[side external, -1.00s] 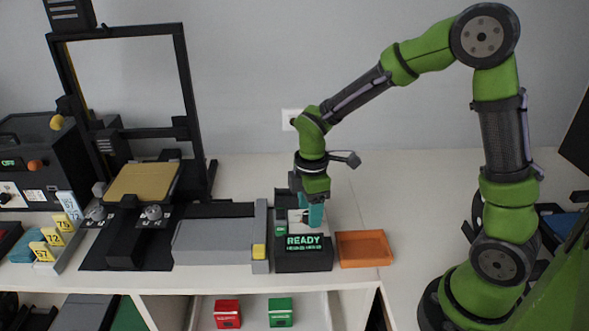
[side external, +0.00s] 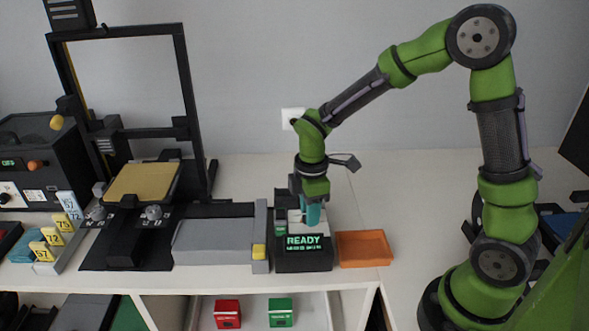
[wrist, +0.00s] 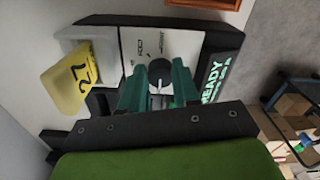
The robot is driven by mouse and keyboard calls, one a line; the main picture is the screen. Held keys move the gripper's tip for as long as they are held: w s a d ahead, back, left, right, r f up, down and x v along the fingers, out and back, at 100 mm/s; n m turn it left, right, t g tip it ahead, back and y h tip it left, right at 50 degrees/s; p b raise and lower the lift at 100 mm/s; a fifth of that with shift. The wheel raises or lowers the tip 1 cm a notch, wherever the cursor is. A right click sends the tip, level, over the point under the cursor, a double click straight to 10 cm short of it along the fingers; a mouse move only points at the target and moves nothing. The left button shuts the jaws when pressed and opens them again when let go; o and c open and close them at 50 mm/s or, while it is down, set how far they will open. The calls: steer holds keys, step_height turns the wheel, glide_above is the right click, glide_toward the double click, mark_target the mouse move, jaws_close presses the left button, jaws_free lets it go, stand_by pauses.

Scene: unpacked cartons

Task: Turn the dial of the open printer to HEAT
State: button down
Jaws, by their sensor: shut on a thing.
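The open-frame printer (side external: 120,125) stands at the left, with a tan bed (side external: 142,183) and two small grey dials at its front, one left (side external: 97,213) and one right (side external: 153,213). My gripper (side external: 313,213) is well to their right, over a dark box with a lit READY display (side external: 305,243). In the wrist view, the teal fingers (wrist: 158,87) are shut on either side of a dark dial (wrist: 160,69) on that box's pale panel (wrist: 150,45). The panel's lettering is too small to read, and the fingers hide part of the dial.
An orange tray (side external: 363,249) sits right of the box. A grey flat unit (side external: 215,241) lies to its left. A yellow numbered tag (wrist: 68,88) stands by the panel in the wrist view. Red (side external: 228,314) and green (side external: 281,312) boxes are below. The table behind is clear.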

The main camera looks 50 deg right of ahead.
steer(key=m, duration=0.4)
steer(key=shift+m, duration=0.4)
steer(key=shift+s+a+m, duration=0.1)
steer(key=shift+m, duration=1.7)
steer(key=c, duration=0.8)
jaws_free()
step_height(320, 180, up, 17)
steer(key=shift+f, duration=0.1)
steer(key=shift+m, duration=0.3)
